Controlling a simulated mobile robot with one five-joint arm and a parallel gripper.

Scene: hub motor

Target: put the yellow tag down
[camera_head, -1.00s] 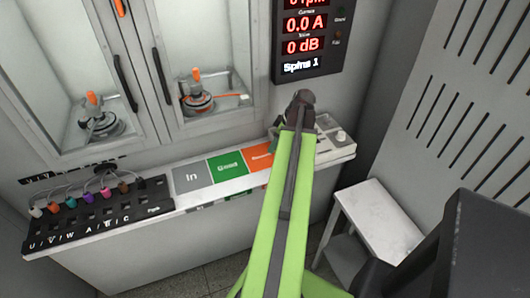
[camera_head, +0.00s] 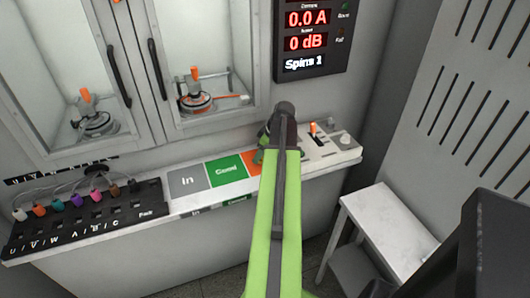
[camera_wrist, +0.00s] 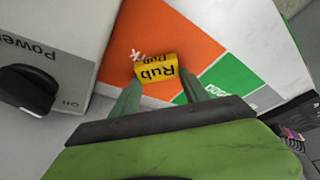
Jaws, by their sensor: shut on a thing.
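The yellow tag (camera_wrist: 156,68) shows in the wrist view, with the word "Rub" printed on it. My gripper (camera_wrist: 158,90) is shut on it, with a green finger on each side. The tag is in front of the orange zone (camera_wrist: 185,40) of the ledge; whether it touches the surface I cannot tell. In the head view my gripper (camera_head: 262,152) is over the ledge, at the orange zone (camera_head: 252,168); my arm hides part of that zone and the tag is not visible there.
A green "Good" zone (camera_head: 227,169) and a grey "In" zone (camera_head: 187,181) lie left of the orange one. A power box with a black knob (camera_wrist: 28,88) stands close by in the wrist view. A plug board (camera_head: 85,222) is at the left; a white side table (camera_head: 390,225) stands right.

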